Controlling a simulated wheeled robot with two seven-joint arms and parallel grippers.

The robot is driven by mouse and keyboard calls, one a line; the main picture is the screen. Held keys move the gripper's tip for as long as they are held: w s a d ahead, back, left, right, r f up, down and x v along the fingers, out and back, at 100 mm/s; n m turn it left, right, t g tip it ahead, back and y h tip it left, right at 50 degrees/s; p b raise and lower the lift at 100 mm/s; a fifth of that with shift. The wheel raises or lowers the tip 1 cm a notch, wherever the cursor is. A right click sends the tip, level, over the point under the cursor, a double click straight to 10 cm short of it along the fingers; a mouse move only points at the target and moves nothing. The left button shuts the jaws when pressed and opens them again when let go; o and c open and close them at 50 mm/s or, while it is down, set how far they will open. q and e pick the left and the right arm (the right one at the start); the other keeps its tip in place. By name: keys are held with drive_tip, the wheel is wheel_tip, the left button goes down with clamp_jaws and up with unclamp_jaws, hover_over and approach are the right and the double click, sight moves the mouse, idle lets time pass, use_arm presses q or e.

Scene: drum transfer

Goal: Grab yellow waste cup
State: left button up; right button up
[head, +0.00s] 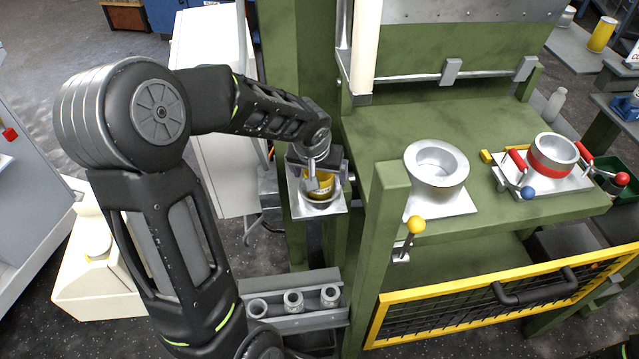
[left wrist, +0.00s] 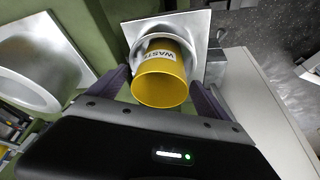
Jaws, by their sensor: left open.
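The yellow waste cup (head: 318,186) stands in a round metal holder on a square metal plate (head: 334,209), left of the green press. In the left wrist view the cup (left wrist: 161,82) shows its "WASTE" label, and its open rim faces the camera. My left gripper (head: 318,170) is over the cup in the head view and partly hides it. In the left wrist view its two fingers (left wrist: 160,90) are apart, one on each side of the cup. I cannot tell whether they touch it. My right gripper is not in view.
A metal funnel bowl (head: 437,168) and a red-banded cup (head: 553,154) in a clamp fixture stand on the green press table (head: 400,135). A rack (head: 290,318) with several small metal parts is below. A yellow-framed guard (head: 500,300) is at lower right.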

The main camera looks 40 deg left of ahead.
use_arm(q)
drive_tip(key=shift+c, duration=0.4)
drive_tip(key=c, duration=1.3)
drive_tip(key=shift+r, duration=0.25)
drive_tip(key=shift+r+b, duration=0.3)
drive_tip(key=shift+r, duration=4.45)
